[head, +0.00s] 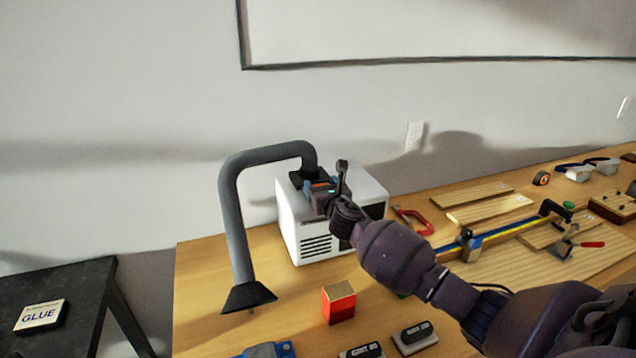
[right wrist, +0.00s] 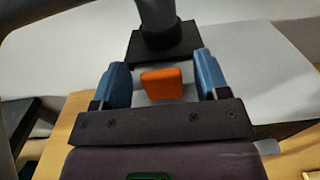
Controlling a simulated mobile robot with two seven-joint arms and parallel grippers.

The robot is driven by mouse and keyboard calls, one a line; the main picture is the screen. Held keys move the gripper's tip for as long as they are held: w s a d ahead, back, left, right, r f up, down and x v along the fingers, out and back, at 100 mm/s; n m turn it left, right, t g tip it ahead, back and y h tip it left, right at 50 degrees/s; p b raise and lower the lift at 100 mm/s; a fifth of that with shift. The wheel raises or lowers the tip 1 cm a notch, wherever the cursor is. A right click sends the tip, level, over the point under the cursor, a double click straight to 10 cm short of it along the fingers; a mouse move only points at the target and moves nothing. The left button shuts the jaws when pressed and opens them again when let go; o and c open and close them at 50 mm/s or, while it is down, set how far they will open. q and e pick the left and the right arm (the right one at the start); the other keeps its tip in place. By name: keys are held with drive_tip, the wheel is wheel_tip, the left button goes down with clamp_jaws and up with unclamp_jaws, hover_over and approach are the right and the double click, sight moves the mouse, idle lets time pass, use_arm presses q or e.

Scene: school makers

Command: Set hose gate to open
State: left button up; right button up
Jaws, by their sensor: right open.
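A grey bent hose (head: 235,210) rises from the top of a white box-shaped unit (head: 313,225) and ends in a black flared nozzle (head: 248,296) over the table. My right gripper (head: 322,187) is at the hose's base on top of the unit. In the right wrist view its blue fingers (right wrist: 161,82) are apart, with an orange tab (right wrist: 162,85) between them. The tab sits just in front of the black hose collar (right wrist: 160,42). I cannot tell whether the fingers touch it. My left gripper is not in view.
On the wooden table (head: 205,270) a red and gold block (head: 339,302) stands in front of the unit. Grit blocks (head: 414,336), a red clamp (head: 412,221) and wooden boards (head: 490,207) lie to the right. A dark side table with a glue label (head: 40,315) is at left.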

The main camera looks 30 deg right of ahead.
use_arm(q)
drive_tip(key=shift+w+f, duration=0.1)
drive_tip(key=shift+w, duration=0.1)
use_arm(e)
drive_tip(key=shift+x, duration=1.4)
drive_tip(key=shift+c, duration=0.5)
